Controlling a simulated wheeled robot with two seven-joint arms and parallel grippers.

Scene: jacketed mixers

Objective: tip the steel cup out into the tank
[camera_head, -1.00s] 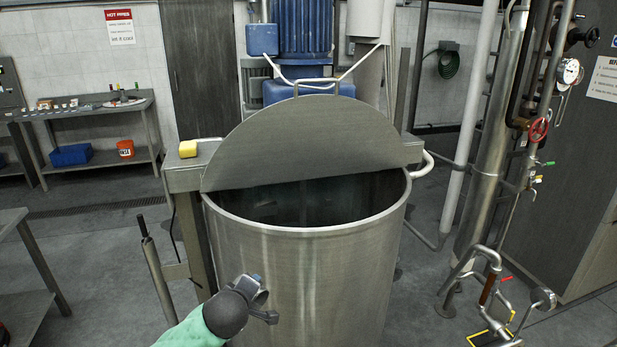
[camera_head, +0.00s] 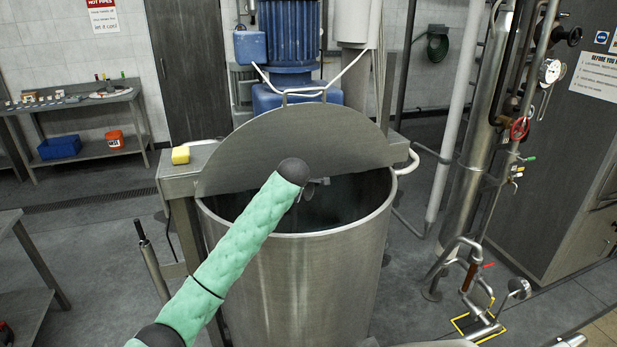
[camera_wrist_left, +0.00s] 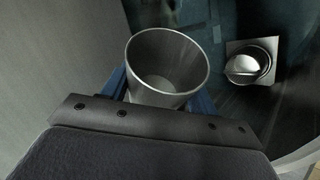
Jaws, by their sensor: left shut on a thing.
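The steel tank (camera_head: 300,265) stands in the middle of the head view, its front half open and its back half under a raised-looking half lid (camera_head: 290,150). My left arm reaches over the front rim, and my left gripper (camera_head: 314,186) is at the opening, mostly hidden behind the wrist. In the left wrist view the steel cup (camera_wrist_left: 167,65) sits between the blue fingers of the left gripper (camera_wrist_left: 160,93), which are shut on it. I see into the cup down to its pale bottom and make out no contents. The cup's tilt is unclear. My right gripper is out of view.
In the wrist view, a square plate with a round metal piece (camera_wrist_left: 252,62) lies beyond the cup against a dark surface. Pipes with a red valve wheel (camera_head: 519,128) stand at the right.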

